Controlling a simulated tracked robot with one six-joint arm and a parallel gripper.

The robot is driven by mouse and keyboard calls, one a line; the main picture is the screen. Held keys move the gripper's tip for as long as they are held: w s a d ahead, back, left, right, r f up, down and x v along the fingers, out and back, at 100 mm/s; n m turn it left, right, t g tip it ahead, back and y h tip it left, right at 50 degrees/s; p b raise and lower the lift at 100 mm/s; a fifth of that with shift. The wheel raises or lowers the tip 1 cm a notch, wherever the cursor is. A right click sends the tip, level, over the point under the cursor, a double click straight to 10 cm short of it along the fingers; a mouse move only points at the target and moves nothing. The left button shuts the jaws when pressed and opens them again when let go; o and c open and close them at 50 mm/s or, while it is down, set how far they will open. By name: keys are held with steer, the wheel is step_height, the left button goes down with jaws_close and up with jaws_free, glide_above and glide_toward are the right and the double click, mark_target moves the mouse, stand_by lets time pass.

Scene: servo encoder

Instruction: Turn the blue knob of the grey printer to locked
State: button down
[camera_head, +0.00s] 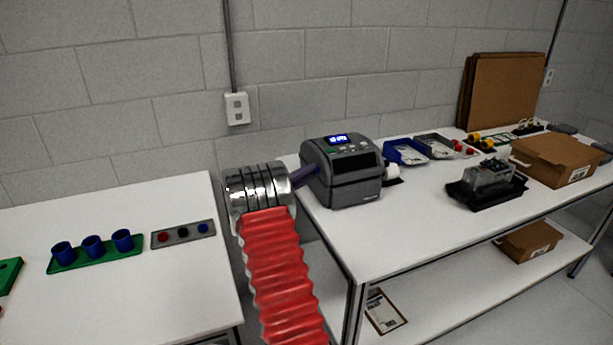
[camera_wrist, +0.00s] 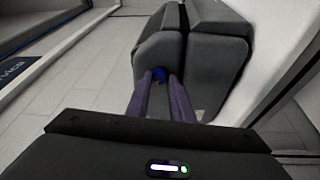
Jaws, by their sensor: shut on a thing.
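The grey printer (camera_head: 345,170) stands on the near left end of the right-hand white table, with a lit blue screen on top. In the wrist view its dark side (camera_wrist: 215,60) fills the upper middle. The blue knob (camera_wrist: 159,74) shows on that side, between the tips of my gripper's two purple fingers (camera_wrist: 161,84). My gripper is shut on the knob. In the head view my gripper (camera_head: 305,174) reaches the printer's left side, and the knob is hidden there. The knob's marking and turn angle cannot be read.
A white roll (camera_head: 391,171) lies right of the printer. Blue and grey bins (camera_head: 405,151), a black device (camera_head: 487,184) and a cardboard box (camera_head: 556,158) stand farther right. A left table (camera_head: 110,290) holds blue cups on a green tray. A gap separates the tables.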

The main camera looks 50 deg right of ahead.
steer(key=shift+w+r+n+y, duration=0.15)
steer(key=shift+n+y, duration=0.5)
steer(key=shift+n, duration=1.05)
steer(key=shift+s+r+n+y, duration=0.1)
steer(key=shift+n+y, duration=0.55)
steer(key=shift+n, duration=1.05)
steer(key=c, duration=1.6)
jaws_free()
steer(key=shift+o, duration=0.2)
steer(key=v, duration=1.3)
steer(key=shift+a, duration=0.35)
